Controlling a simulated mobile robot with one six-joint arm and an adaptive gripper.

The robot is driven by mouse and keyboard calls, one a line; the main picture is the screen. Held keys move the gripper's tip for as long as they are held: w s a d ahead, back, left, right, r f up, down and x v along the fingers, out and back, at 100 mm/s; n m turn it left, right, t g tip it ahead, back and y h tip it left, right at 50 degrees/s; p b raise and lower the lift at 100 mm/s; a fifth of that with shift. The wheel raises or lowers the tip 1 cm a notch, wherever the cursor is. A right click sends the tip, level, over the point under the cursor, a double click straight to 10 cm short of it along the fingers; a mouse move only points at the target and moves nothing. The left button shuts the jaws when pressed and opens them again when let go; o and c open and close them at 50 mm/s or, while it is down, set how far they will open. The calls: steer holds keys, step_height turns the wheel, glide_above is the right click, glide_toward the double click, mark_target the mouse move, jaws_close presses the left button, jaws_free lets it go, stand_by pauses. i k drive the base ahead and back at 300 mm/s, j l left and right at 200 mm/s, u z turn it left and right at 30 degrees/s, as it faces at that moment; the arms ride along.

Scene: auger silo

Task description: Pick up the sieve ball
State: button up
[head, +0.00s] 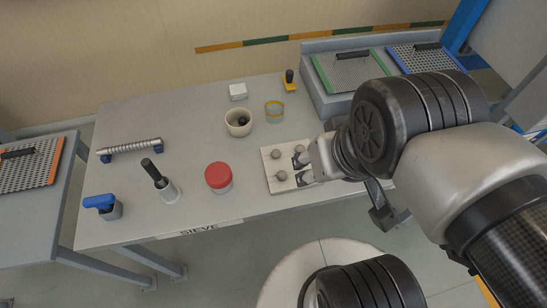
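Grey sieve balls sit on a pale square tray (270,184) near the front edge of the table. One ball (275,154) is at the tray's back left, and another ball (281,176) is at its front left. A further round shape (299,149) shows at the back, beside my fingers. My gripper (301,169) comes in from the right, low over the right half of the tray. Its two dark fingertips look apart. The gripper and wrist hide the tray's right side, and I cannot tell whether a ball lies between the fingers.
A red-lidded jar (219,177) stands left of the tray. Behind it are a cream bowl (238,122) with a dark item in it and a banded cup (274,111). Framed sieve screens (349,71) lie at the back right. The table's middle left is fairly clear.

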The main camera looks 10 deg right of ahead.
mark_target(281, 175)
steer(key=k+l+z, duration=0.25)
steer(key=k+l, duration=0.2)
steer(key=k+z, duration=0.1)
steer(key=z, duration=2.15)
